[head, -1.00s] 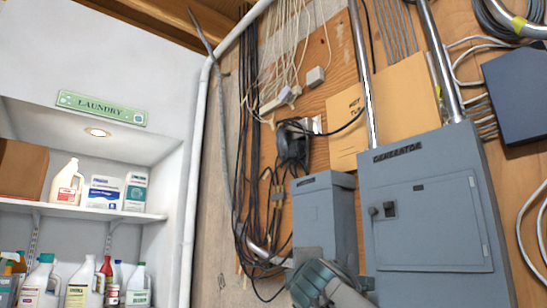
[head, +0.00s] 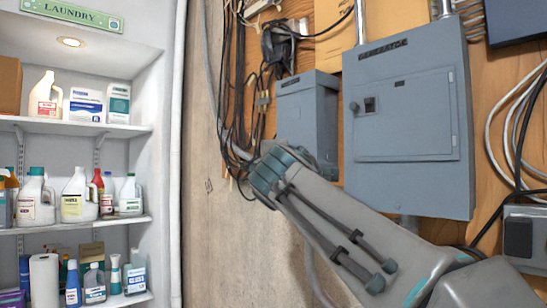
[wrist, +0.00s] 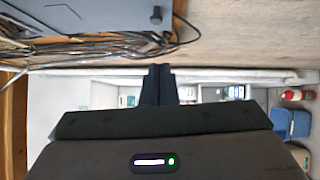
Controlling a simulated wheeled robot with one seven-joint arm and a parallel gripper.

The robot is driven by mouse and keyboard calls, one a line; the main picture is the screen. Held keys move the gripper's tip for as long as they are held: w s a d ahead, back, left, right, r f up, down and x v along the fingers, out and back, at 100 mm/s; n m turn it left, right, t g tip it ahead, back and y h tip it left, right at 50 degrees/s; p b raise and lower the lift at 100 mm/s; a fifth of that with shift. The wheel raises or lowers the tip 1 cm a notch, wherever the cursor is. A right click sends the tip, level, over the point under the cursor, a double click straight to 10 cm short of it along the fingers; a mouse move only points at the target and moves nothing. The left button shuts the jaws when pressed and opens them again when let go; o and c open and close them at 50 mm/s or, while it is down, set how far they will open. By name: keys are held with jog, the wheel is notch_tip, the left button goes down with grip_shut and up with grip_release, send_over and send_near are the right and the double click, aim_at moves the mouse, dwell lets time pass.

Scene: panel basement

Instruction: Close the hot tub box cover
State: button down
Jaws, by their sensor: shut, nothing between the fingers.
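A small grey wall box (head: 307,108), which I take to be the hot tub box, hangs left of the larger grey generator panel (head: 408,120). My arm hides its lower part, and I cannot tell how far its cover stands open. My gripper shows in the wrist view (wrist: 157,70), with its two dark fingers together and empty. In the head view my arm crosses in front of the box's lower end, and the fingers are hidden. A grey box surface (wrist: 75,18) with a round metal fitting fills the wrist view's top left, apart from the fingers.
Loose black cables (head: 240,100) hang on the wall left of the box. A white pipe (head: 177,150) runs upright beside laundry shelves (head: 75,224) holding several bottles. A smaller grey box (head: 525,238) and cables are at the right. Bare wall (head: 225,230) lies lower centre.

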jog(key=s, duration=0.9)
jog(key=s+d+f+m+g+h+p, duration=0.25)
jog(key=d+f+m+g+p, duration=0.55)
jog(key=d+f+m+p, duration=0.4)
jog(key=s+d+f+m+g+y+p, duration=0.1)
jog(key=s+f+m+g+y+p, duration=0.1)
jog(key=s+f+m+g+p, duration=0.5)
jog(key=s+f+p, duration=0.5)
jog(key=s+f, duration=0.1)
jog(key=s, duration=0.3)
jog(key=shift+g+p, duration=0.3)
jog(key=shift+g, duration=0.1)
jog(key=shift+d+r, duration=0.1)
jog(key=shift+d, duration=0.05)
